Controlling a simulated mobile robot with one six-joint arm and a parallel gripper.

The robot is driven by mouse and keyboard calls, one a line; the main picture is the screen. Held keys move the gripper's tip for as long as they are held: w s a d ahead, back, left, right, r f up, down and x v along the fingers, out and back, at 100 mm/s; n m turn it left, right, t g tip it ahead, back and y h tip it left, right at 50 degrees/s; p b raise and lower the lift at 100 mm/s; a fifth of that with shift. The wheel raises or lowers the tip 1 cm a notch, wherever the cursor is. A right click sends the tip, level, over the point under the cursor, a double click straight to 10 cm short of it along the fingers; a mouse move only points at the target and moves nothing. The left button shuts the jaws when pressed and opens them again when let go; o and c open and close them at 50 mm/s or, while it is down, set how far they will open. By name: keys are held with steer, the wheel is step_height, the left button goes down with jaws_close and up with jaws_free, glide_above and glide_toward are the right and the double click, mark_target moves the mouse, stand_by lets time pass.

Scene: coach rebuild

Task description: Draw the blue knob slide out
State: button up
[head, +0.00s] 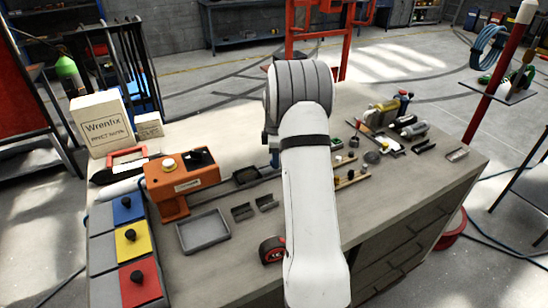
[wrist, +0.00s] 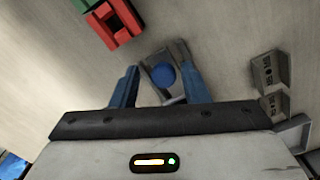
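In the wrist view a round blue knob (wrist: 163,76) sits on a small grey metal piece (wrist: 180,52), which looks like the slide. My gripper (wrist: 158,84) has its two blue fingers apart, one on each side of the knob. There is a visible gap at the left finger; the right finger is closer, and I cannot tell whether it touches. The fingers partly hide the slide's lower end. In the head view my white arm covers the knob and most of the gripper.
A red block (wrist: 116,24) lies beyond the left finger, and grey marked blocks (wrist: 270,70) stand close on the right. In the head view an orange box (head: 182,180), a grey tray (head: 204,232) and a tape measure (head: 272,250) are left of my arm.

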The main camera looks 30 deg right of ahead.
steer(key=shift+o, duration=0.5)
steer(key=shift+a, duration=0.15)
steer(key=shift+r+b, duration=0.6)
steer(key=shift+r, duration=3.3)
